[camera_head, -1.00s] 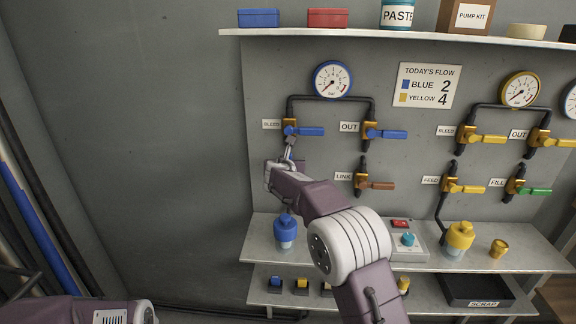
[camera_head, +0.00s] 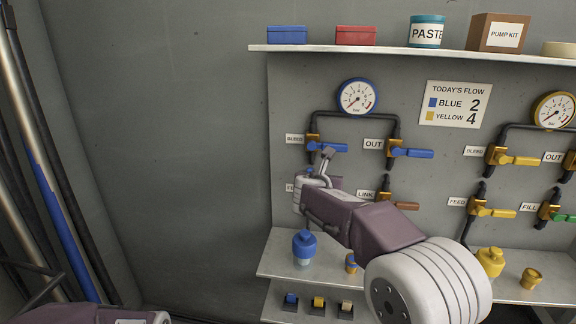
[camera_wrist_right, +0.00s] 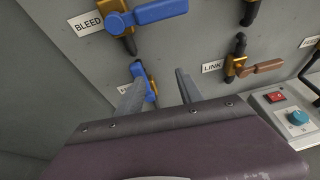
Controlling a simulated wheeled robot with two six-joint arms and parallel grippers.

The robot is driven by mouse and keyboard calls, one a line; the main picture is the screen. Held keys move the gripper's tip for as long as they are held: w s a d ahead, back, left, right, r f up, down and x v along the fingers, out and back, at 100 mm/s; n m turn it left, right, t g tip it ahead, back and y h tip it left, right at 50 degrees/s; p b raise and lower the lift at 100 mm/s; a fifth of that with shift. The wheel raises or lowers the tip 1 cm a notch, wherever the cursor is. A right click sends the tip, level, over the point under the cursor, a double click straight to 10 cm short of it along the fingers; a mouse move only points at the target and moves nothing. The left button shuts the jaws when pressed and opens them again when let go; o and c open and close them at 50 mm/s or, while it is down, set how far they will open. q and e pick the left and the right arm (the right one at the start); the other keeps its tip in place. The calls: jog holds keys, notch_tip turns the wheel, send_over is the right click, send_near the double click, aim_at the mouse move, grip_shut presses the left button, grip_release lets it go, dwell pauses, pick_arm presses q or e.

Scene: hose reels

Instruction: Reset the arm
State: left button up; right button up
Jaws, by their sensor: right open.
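My right gripper (camera_head: 327,157) is in front of the panel, just below the blue BLEED lever (camera_head: 328,147), which lies level. In the right wrist view its two fingers (camera_wrist_right: 160,92) stand apart with nothing held between them. A lower blue-handled valve (camera_wrist_right: 149,88) shows beyond the fingers, partly hidden by the left one. The BLEED lever (camera_wrist_right: 160,12) shows above them. My right arm (camera_head: 375,230) reaches in from the lower right and hides part of the panel and shelf. Only a piece of my left arm shows at the lower left; its gripper is out of view.
The blue OUT lever (camera_head: 413,153) and brown LINK lever (camera_head: 407,206) are right of the gripper. A blue-capped bottle (camera_head: 304,249) stands on the lower shelf (camera_head: 278,262). Blue-sleeved poles (camera_head: 60,220) stand at the left. The bare wall between is clear.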

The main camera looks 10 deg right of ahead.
jog(key=s+d+f+m+g, duration=0.3)
jog(key=s+d+f+m, duration=0.15)
jog(key=s+f, duration=0.35)
jog(key=s+d+f+m+g, duration=0.3)
jog(key=s+f+m, duration=0.2)
jog(key=s+f, duration=0.25)
jog(key=s+a+f+m+g+y, duration=0.25)
jog(key=s+f+m, duration=0.35)
jog(key=s+m, duration=0.4)
jog(key=s+a+f+m+g+y, duration=0.2)
jog(key=s+a+f+m+g, duration=0.15)
jog(key=s+f+m, duration=0.5)
notch_tip(320, 180, up, 19)
jog(key=m+p, duration=0.4)
jog(key=p, duration=1.3)
jog(key=shift+a+r+p, duration=0.2)
jog(key=shift+a+p, duration=0.15)
jog(key=shift+a, duration=0.05)
jog(key=shift+s, duration=0.1)
